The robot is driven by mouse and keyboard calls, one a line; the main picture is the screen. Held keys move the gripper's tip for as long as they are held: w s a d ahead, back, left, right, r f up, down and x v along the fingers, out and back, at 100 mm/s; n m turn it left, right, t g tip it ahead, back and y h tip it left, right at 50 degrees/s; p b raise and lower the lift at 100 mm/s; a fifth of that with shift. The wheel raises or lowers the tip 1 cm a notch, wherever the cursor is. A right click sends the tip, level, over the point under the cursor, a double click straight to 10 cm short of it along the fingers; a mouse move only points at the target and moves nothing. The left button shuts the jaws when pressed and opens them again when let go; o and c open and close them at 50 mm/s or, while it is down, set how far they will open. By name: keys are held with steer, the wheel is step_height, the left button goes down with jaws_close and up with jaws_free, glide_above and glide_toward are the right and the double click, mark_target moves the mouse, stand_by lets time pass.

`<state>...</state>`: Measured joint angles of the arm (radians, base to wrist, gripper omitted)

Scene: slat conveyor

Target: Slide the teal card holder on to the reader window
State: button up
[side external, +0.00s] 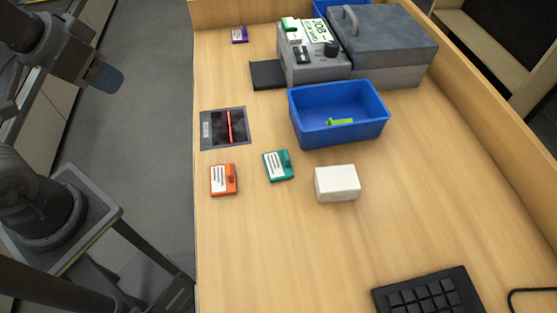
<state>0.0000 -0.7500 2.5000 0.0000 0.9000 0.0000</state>
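The teal card holder (279,166) lies flat on the wooden table, with a white label on its left part and a raised teal part at its right. The reader window (219,139) is a dark pane in a grey frame, set in the table near its left edge, with a red line across it. The holder is right of and below the window, apart from it. The window is bare. My gripper (108,78) seems to be the blue-grey end at the upper left, off the table and far from the holder. Its fingers cannot be made out.
An orange card holder (223,180) lies just below the window. A white block (337,184) and a blue bin (338,132) with a green item stand to the right.

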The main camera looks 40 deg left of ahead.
steer(key=shift+w+d+r, duration=0.2)
steer(key=shift+c, duration=1.4)
steer(key=w+d+m, duration=0.1)
steer(key=w+d+r+m+g, duration=0.1)
steer(key=d+m, duration=0.1)
steer(key=w+d+r+m, duration=0.1)
steer(key=w+d, duration=0.1)
steer(key=shift+r+m+g, duration=0.2)
steer(key=shift+m+g, duration=0.2)
jaws_close()
steer(key=m+g+y, duration=0.3)
steer(key=m, duration=1.2)
glide_above(295, 201)
steer(key=d, duration=0.3)
step_height(295, 201, down, 8)
steer(key=x, duration=0.9)
steer(key=shift+s+f, duration=0.3)
steer(key=shift+s, duration=0.05)
steer(key=shift+w+a+r, duration=0.1)
steer(key=shift+a, duration=0.5)
steer(key=shift+w+a+r, duration=0.1)
steer(key=shift+a, duration=0.55)
steer(key=shift+w+a, duration=0.15)
steer(key=shift+a, duration=0.5)
